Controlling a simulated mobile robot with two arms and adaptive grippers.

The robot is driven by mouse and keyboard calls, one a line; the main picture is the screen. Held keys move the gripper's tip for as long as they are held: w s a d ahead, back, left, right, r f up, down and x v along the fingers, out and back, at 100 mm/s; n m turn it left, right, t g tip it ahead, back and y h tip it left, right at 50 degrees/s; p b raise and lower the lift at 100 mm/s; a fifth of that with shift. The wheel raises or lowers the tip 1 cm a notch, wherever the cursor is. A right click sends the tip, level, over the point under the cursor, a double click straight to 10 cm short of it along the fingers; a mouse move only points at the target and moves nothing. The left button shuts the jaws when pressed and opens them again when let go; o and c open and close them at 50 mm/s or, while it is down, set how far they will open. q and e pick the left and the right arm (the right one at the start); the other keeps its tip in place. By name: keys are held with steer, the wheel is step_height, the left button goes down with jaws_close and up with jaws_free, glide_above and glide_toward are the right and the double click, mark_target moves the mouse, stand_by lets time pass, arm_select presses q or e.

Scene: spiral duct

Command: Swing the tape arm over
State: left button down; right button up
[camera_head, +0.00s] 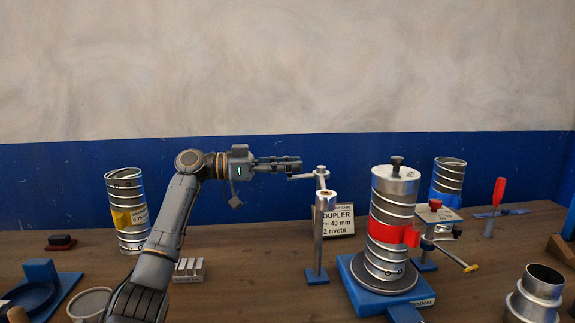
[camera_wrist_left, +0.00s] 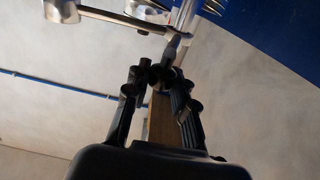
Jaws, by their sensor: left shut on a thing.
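The tape arm (camera_head: 305,176) is a thin metal bar at the top of an upright grey post (camera_head: 316,240), with a silver roll (camera_head: 326,198) by the post top. My left gripper (camera_head: 296,164) reaches in from the left and is shut on the tape arm at its left end. In the left wrist view my fingers (camera_wrist_left: 163,76) close around a dark narrow part (camera_wrist_left: 172,48). A ribbed metal duct (camera_head: 382,218) with a red band (camera_head: 390,232) stands upright on a blue base (camera_head: 368,298), right of the post. My right gripper is out of view.
A card reading COUPLER (camera_head: 339,221) stands behind the post. A blue clamp stand (camera_head: 425,262) with a yellow-tipped handle is right of the duct. Another duct (camera_head: 126,210) stands left, one (camera_head: 449,178) at the back right. A metal coupler (camera_head: 537,294) is front right.

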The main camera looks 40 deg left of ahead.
arm_select(q)
steer(key=c, duration=1.3)
jaws_free()
steer(key=shift+o, duration=1)
steer(key=shift+w+d, duration=0.1)
steer(key=shift+w, duration=0.05)
steer(key=v, duration=1.2)
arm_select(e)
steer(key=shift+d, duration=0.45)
